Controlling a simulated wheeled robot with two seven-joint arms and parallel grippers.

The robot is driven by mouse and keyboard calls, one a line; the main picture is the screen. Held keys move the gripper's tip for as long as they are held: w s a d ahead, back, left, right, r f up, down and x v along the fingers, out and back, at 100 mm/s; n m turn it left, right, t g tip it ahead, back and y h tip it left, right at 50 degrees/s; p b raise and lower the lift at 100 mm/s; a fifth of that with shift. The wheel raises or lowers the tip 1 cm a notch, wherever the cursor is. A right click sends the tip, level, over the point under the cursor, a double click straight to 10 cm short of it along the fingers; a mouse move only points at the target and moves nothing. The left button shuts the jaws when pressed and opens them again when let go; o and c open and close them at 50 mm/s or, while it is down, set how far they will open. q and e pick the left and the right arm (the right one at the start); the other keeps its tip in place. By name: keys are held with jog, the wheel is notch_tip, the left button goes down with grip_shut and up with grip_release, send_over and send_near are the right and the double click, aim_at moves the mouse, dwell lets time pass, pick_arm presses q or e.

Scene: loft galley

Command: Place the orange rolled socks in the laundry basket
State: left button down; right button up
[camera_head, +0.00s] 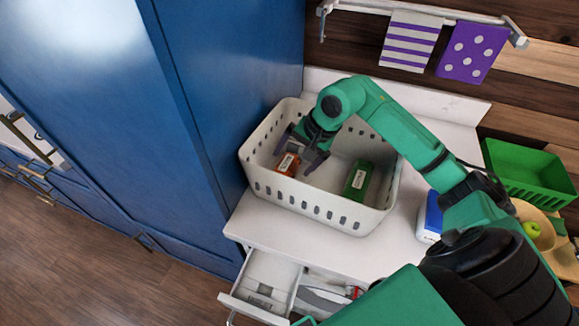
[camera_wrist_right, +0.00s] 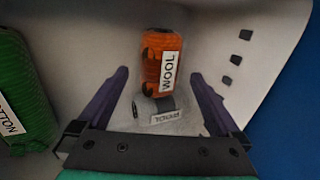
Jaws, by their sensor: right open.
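The orange rolled socks (camera_head: 287,164) lie inside the white laundry basket (camera_head: 310,204), near its left end. In the right wrist view the orange socks (camera_wrist_right: 160,58) carry a label reading WOOL. My right gripper (camera_head: 301,152) reaches down into the basket just above the socks. Its jaws are open; in the right wrist view the socks show beyond and between the fingertips (camera_wrist_right: 160,76), with no grip on them. My left gripper is not in view.
Green rolled socks (camera_head: 358,179) lie in the basket's right part. A grey labelled item (camera_wrist_right: 160,108) shows below the orange one. A blue-white box (camera_head: 430,218) and green basket (camera_head: 530,172) stand to the right. An open drawer (camera_head: 262,285) is below; a blue cabinet (camera_head: 230,90) flanks the left.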

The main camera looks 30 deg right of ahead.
jog(key=b+v, duration=0.1)
jog(key=v, duration=0.7)
jog(key=shift+r, duration=0.2)
jog(key=shift+d, duration=0.1)
